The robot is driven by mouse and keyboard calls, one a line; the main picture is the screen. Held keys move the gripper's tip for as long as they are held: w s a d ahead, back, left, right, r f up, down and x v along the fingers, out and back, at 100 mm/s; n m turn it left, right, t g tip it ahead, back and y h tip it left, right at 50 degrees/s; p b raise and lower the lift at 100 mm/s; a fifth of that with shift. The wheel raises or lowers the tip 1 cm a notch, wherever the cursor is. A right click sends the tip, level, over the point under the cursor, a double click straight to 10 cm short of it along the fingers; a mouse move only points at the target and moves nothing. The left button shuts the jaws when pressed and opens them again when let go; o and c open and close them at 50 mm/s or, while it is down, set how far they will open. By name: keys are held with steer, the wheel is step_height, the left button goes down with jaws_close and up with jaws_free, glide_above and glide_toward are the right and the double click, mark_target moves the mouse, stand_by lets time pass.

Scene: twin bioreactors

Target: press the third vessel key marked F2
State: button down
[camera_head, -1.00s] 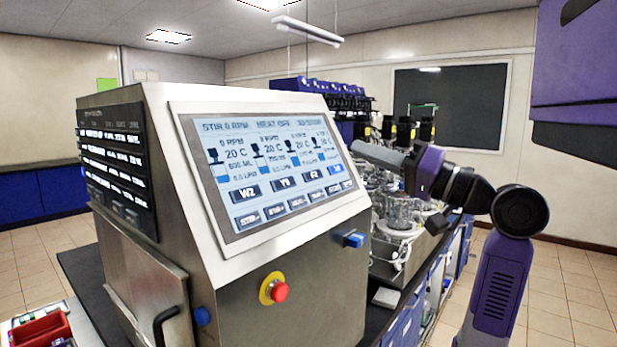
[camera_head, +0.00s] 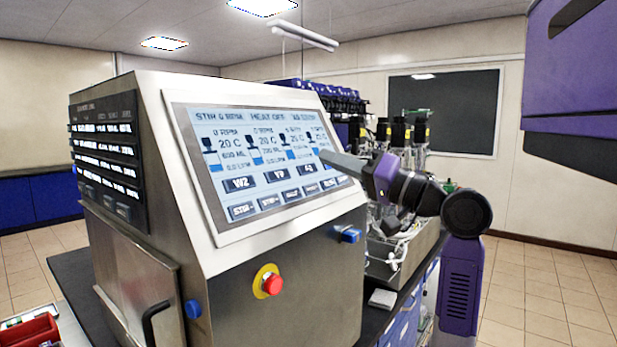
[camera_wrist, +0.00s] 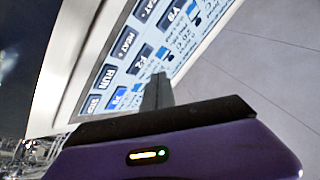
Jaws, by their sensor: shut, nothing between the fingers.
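The touchscreen (camera_head: 265,155) fills the sloping front of a steel control cabinet. The third vessel key, F2 (camera_head: 309,169), is a dark key in the upper key row, right of Y9 (camera_head: 277,176) and W2 (camera_head: 239,183). My gripper (camera_head: 324,156) is shut and empty, its tip over the right part of the screen, just up and right of F2. In the wrist view, the fingertips (camera_wrist: 158,78) lie beside the F2 key (camera_wrist: 140,60); I cannot tell whether they touch the screen. A blue fourth key (camera_wrist: 118,97) shows there; my gripper hides it in the head view.
A red emergency stop button (camera_head: 272,285) sits on the cabinet front below the screen. A blue fitting (camera_head: 348,235) sticks out at the cabinet's right. Glass vessels and tubing stand behind my arm. A red tray (camera_head: 30,335) lies at the lower left.

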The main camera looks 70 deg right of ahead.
steer(key=shift+w+d+f, duration=0.2)
steer(key=shift+w+f, duration=0.25)
steer(key=shift+w, duration=0.35)
steer(key=shift+w+f, duration=0.1)
steer(key=shift+w, duration=0.05)
stand_by(1.5)
steer(key=shift+w+f, duration=0.1)
steer(key=shift+w, duration=0.1)
steer(key=shift+w+d+f+b, duration=0.15)
steer(key=shift+w+f+b, duration=0.05)
steer(key=shift+w+b, duration=0.15)
stand_by(0.8)
steer(key=shift+s, duration=0.1)
steer(key=shift+s+r+p, duration=0.4)
steer(key=shift+s, duration=0.2)
